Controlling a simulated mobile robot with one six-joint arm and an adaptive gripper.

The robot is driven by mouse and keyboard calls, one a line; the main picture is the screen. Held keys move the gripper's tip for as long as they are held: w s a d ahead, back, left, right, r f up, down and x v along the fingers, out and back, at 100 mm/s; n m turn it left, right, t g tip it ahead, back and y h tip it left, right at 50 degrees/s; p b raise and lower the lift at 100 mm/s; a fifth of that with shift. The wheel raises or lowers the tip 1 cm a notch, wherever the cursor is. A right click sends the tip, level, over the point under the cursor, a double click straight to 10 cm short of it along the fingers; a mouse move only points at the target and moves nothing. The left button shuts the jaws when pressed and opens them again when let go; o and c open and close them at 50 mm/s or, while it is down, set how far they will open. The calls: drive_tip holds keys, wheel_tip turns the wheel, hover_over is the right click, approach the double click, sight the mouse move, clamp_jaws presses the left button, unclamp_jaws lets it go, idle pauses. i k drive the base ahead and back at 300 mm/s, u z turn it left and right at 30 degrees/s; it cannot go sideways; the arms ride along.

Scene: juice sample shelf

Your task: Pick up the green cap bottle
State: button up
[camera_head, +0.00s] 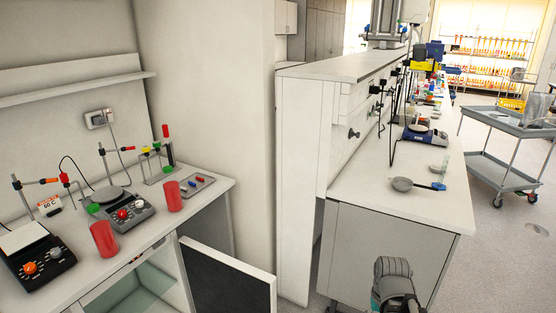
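I cannot make out a bottle with a green cap in the head view. A distant shelf rack (450,62) at the upper right holds rows of small orange and red bottles, too small to tell their cap colours. Small green parts show on the left bench near the stirrers, but I cannot tell any of them as a bottle. Part of my arm (393,283) shows at the bottom right, grey with a teal ring. My gripper is not in view.
A left bench (148,215) carries hotplates, clamp stands and two red cups, with a cabinet door (228,278) open below. A white bench (395,210) stands at centre right. A grey trolley (500,172) stands at right. Floor between that bench and trolley is clear.

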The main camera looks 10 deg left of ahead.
sight(99, 225)
drive_tip(key=u, duration=1.9)
